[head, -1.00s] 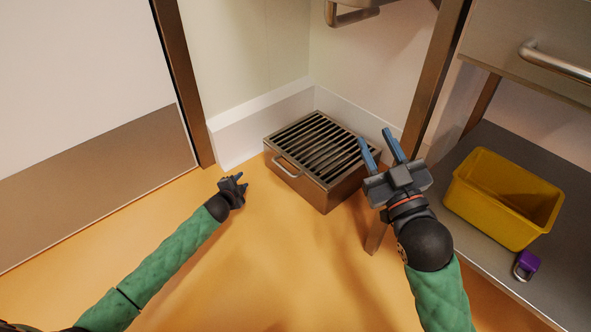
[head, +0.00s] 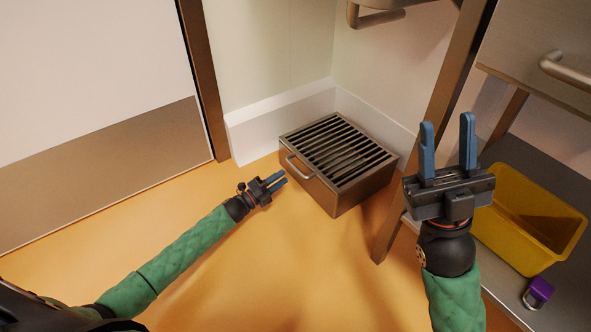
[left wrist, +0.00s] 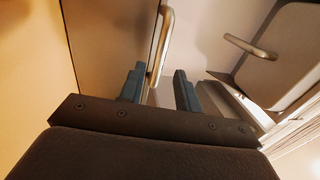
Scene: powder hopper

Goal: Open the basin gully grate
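The basin gully is a brown metal box with a dark slatted grate (head: 343,150) on top, standing on the floor in the corner. A light bar handle (head: 299,166) is on its front left face. The grate lies flat on the box. My left gripper (head: 279,179) is just left of and below the handle, apart from it, with its two blue fingers slightly parted and empty. My right gripper (head: 447,145) is open and empty, raised to the right of the box.
A brown table leg (head: 440,130) stands between the box and my right gripper. A lower shelf at right holds a yellow bin (head: 535,215) and a purple-topped item (head: 539,292). A drawer handle is above. The orange floor (head: 260,275) in front is clear.

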